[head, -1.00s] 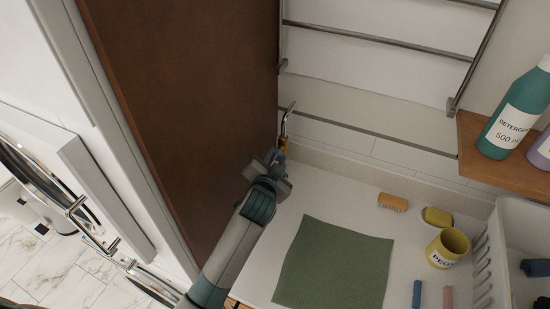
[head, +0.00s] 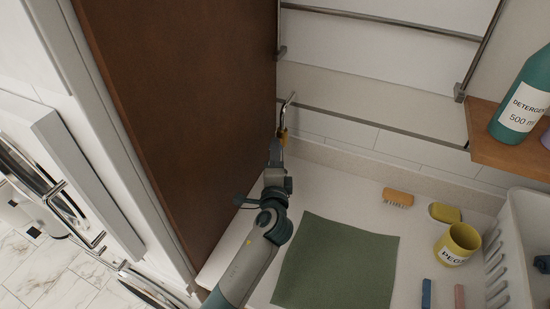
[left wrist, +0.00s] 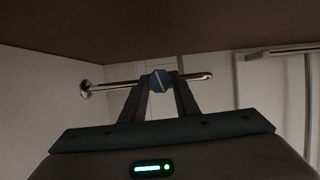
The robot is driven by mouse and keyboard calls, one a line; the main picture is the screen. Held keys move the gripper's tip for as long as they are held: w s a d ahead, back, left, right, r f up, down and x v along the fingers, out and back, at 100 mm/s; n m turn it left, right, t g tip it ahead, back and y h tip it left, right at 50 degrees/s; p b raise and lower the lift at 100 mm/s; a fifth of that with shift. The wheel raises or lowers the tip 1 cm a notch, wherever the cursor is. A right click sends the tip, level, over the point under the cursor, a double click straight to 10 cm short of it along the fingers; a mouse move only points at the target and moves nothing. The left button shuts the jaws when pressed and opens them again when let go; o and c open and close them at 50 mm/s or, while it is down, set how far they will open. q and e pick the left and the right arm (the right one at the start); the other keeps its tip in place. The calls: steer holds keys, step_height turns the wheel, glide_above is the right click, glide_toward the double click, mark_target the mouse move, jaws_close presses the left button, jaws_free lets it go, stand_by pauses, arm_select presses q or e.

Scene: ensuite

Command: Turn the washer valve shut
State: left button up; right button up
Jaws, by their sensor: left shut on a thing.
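The washer valve is a chrome pipe (head: 288,108) with a brass-coloured body (head: 282,134), beside the brown panel at the back wall. In the left wrist view its round blue knob (left wrist: 159,81), with a pale slanted line across its face, sits in front of the chrome pipe (left wrist: 115,86). My left gripper (head: 277,147) reaches up to the valve from below. In the left wrist view its two dark fingers (left wrist: 159,88) close on the knob from both sides. In the head view the knob is hidden by the gripper. My right gripper is not in view.
The tall brown panel (head: 185,120) stands close on the left. A green mat (head: 335,262) lies on the pale counter (head: 318,190). A brush (head: 397,198), a yellow sponge (head: 445,213), a yellow peg pot (head: 458,245) and a white basket (head: 520,220) are to the right.

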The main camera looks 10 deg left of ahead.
arm_select(q)
steer(key=shift+f+m+t+b, duration=0.25)
steer(key=shift+m+t+b, duration=0.25)
steer(key=shift+m+b, duration=0.9)
steer(key=shift+m, duration=0.3)
steer(key=o, duration=1)
steer(key=shift+r, duration=0.1)
steer(key=shift+o, duration=0.2)
steer(key=b+v, duration=0.5)
steer(key=v, duration=1.2)
steer(key=shift+s, duration=0.25)
